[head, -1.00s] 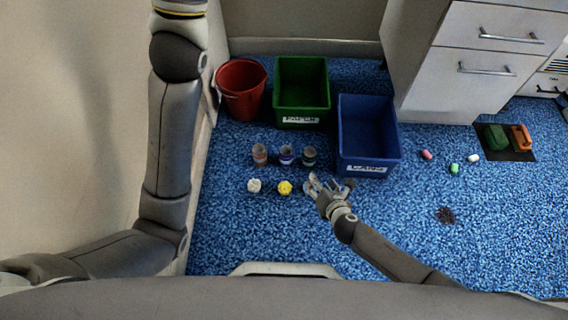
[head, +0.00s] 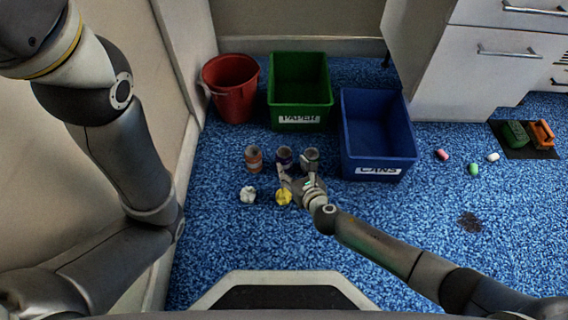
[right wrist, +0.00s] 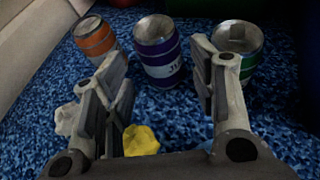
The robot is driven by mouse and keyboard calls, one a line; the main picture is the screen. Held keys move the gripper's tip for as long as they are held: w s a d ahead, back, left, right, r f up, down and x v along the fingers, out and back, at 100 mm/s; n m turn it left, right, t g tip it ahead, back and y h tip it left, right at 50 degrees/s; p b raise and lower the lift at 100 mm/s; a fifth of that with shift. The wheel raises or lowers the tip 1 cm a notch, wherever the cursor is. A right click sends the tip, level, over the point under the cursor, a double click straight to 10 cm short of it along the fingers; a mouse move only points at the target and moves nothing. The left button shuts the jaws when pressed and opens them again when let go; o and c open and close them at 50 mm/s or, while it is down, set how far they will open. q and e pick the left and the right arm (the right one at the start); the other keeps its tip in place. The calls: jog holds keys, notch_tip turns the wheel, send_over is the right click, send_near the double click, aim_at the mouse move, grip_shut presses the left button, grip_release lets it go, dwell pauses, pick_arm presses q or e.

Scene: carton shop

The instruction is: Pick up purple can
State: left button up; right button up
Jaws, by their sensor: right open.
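The purple can (head: 284,155) stands upright on the blue carpet, the middle one of three cans in a row. In the right wrist view the purple can (right wrist: 160,55) with a white label band shows beyond and between the fingers. My right gripper (head: 299,177) is open and empty, just in front of the purple and green cans. In the right wrist view its open fingers (right wrist: 160,100) are spread toward the purple can, apart from it as far as I can tell. The left arm shows at the left; its gripper is out of view.
An orange can (head: 253,158) stands left, a green can (right wrist: 239,50) right. A white paper ball (head: 248,195) and a yellow one (head: 283,197) lie in front. A blue CANS bin (head: 377,172), green PAPER bin (head: 299,119) and red bucket (head: 232,100) stand behind.

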aim_at(287, 160)
jog(key=b+x, duration=0.3)
jog(key=x, duration=0.1)
jog(key=shift+w+a+r+b, duration=0.1)
jog(key=shift+w+b, duration=0.05)
jog(key=shift+b, duration=0.2)
jog(key=shift+w+a+b, duration=0.2)
jog(key=shift+w+b, duration=0.15)
jog(key=shift+w, duration=0.1)
jog(key=c, duration=0.4)
